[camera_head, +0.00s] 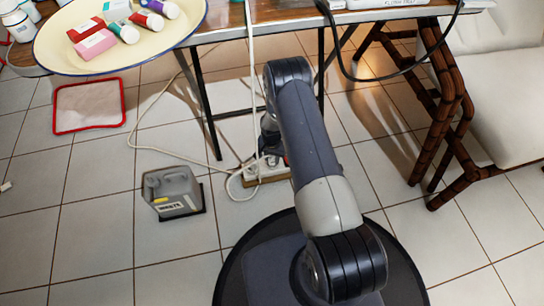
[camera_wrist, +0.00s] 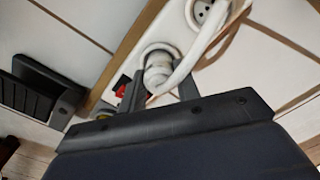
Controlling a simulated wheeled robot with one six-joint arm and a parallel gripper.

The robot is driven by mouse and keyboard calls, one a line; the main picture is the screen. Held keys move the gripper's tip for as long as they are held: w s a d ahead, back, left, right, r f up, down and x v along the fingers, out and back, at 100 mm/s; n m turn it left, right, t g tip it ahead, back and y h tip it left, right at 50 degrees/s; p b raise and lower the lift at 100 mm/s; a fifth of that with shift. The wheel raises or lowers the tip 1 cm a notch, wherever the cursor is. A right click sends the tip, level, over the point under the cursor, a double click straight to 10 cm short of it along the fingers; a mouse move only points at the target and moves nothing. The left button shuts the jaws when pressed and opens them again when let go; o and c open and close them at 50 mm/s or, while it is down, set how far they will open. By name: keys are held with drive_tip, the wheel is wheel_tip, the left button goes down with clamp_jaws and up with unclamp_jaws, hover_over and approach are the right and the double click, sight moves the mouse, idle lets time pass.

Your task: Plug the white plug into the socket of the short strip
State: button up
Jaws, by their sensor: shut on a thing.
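The white plug (camera_wrist: 158,72) is between the fingers of my gripper (camera_wrist: 155,95) in the wrist view, with its white cord bending up to the right. My gripper is shut on the plug. The plug sits over the strip (camera_wrist: 128,55), at a round socket; I cannot tell how deep it is in. A second round socket (camera_wrist: 205,14) shows further up the strip, with a cord across its edge. A red switch (camera_wrist: 120,86) is beside the plug. In the head view the short strip (camera_head: 266,178) lies on the floor under the table, partly hidden by my arm; my gripper is mostly hidden there.
A red-rimmed tray (camera_head: 90,106) lies further left. Table legs (camera_head: 208,115) and a bamboo-framed chair (camera_head: 455,120) flank the area. Tiles at front left are clear.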

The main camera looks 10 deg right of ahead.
drive_tip(key=o, duration=1.1)
wheel_tip(320, 180, up, 11)
drive_tip(key=p, duration=0.4)
drive_tip(key=shift+f+p, duration=0.1)
drive_tip(key=shift+p, duration=0.25)
drive_tip(key=shift+f, duration=0.15)
wheel_tip(320, 180, down, 11)
drive_tip(key=b, duration=0.5)
drive_tip(key=shift+r, duration=0.65)
